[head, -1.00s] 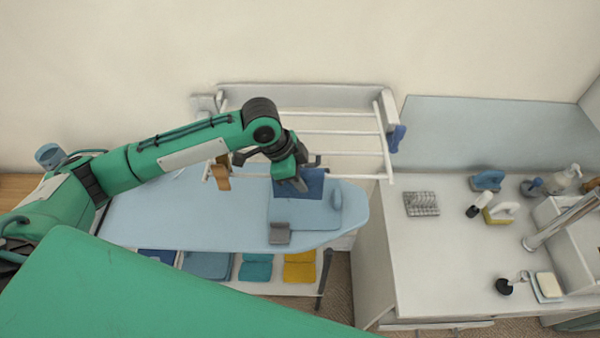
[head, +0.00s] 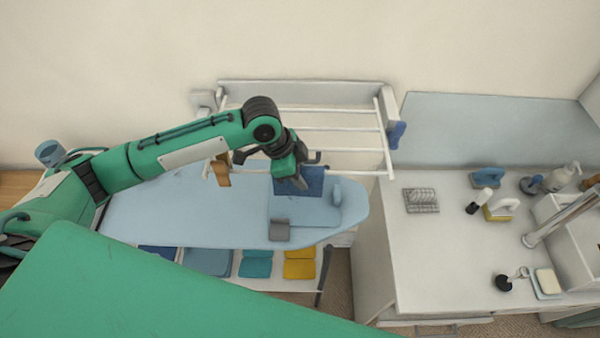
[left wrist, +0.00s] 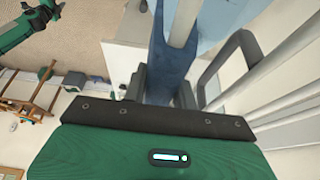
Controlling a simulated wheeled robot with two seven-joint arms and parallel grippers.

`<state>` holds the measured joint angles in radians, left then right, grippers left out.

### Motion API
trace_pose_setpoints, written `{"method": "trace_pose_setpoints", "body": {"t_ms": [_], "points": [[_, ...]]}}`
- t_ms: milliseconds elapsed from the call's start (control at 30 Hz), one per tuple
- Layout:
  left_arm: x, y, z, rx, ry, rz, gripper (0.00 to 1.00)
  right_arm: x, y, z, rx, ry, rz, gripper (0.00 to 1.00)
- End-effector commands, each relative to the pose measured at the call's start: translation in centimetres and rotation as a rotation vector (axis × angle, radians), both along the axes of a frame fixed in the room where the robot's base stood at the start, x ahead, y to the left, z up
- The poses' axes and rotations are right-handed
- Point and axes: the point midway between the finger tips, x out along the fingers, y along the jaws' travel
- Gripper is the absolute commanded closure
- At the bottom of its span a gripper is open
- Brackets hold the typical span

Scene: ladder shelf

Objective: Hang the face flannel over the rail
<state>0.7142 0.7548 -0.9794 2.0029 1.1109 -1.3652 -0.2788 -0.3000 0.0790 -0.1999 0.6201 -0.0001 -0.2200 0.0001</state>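The dark blue face flannel (head: 313,183) hangs at the front white rail (head: 352,175) of the wall rack. In the left wrist view the flannel (left wrist: 172,62) covers part of the rail (left wrist: 186,22) and appears draped over it. My left gripper (head: 298,180) is at the rail, right by the flannel. Its dark fingers (left wrist: 165,92) stand apart on either side of the cloth, with a gap between them. The flannel's far side is hidden. Part of my right arm shows at the top left of the left wrist view; its finger state is unclear.
A light-blue ironing board (head: 150,215) lies below the rack, with a grey block (head: 280,230) on it. A brown item (head: 221,170) hangs left on the rack, a blue one (head: 396,134) at its right end. A counter (head: 440,250) stands right.

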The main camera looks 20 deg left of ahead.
Motion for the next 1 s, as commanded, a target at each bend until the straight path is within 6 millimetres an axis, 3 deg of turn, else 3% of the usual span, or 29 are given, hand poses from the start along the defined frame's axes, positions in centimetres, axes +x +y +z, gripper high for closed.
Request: {"method": "trace_pose_setpoints", "body": {"t_ms": [1000], "points": [[-0.1, 0.5, 1.2, 0.001, -0.001, 0.000, 0.65, 0.0, 0.0, 0.0, 0.000, 0.000, 0.000, 0.64]]}}
